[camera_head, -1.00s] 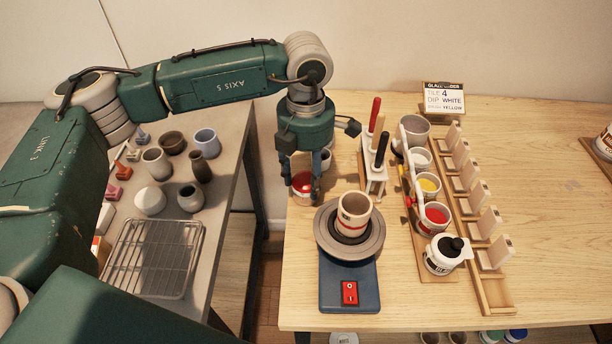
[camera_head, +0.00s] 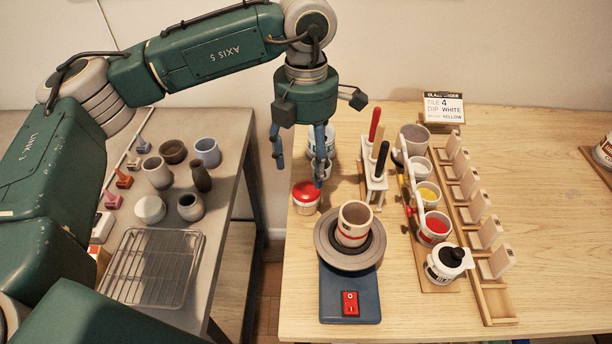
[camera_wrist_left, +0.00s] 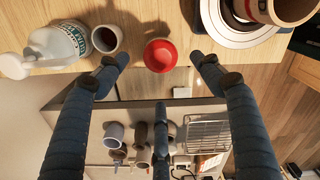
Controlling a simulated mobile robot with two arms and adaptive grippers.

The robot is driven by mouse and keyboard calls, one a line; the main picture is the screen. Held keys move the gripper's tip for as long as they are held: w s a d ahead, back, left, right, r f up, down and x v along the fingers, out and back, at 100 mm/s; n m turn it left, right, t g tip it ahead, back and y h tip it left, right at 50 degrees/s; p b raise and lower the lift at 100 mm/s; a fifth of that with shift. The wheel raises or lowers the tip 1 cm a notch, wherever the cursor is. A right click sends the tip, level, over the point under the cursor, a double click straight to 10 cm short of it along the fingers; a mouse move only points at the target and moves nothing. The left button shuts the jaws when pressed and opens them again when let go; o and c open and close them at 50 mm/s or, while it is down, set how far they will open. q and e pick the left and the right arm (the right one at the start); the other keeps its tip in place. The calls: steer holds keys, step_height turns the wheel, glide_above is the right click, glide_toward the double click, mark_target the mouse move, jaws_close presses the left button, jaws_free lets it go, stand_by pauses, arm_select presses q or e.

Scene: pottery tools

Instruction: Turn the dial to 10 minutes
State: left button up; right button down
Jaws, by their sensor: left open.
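A small round red-topped thing with a white lower part (camera_head: 305,194), perhaps the timer with the dial, stands on the wooden table left of the pottery wheel. In the left wrist view it shows as a red disc (camera_wrist_left: 160,55). No minute marks are readable on it. My left gripper (camera_head: 301,170) points down just above and behind it, fingers spread and empty. In the left wrist view the open fingers (camera_wrist_left: 160,62) lie either side of the red disc, apart from it. My right gripper is not in view.
The wheel (camera_head: 327,260) bears a cup (camera_head: 354,222) close to the right. A tool stand (camera_head: 374,188) with upright handles is behind it. A white jug (camera_wrist_left: 62,42) and a cup (camera_wrist_left: 107,39) are nearby. The grey side table (camera_head: 228,175) lies left, across a gap.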

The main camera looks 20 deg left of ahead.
arm_select(q)
step_height(320, 180, up, 4)
steer(key=shift+r, duration=0.1)
stand_by(0.5)
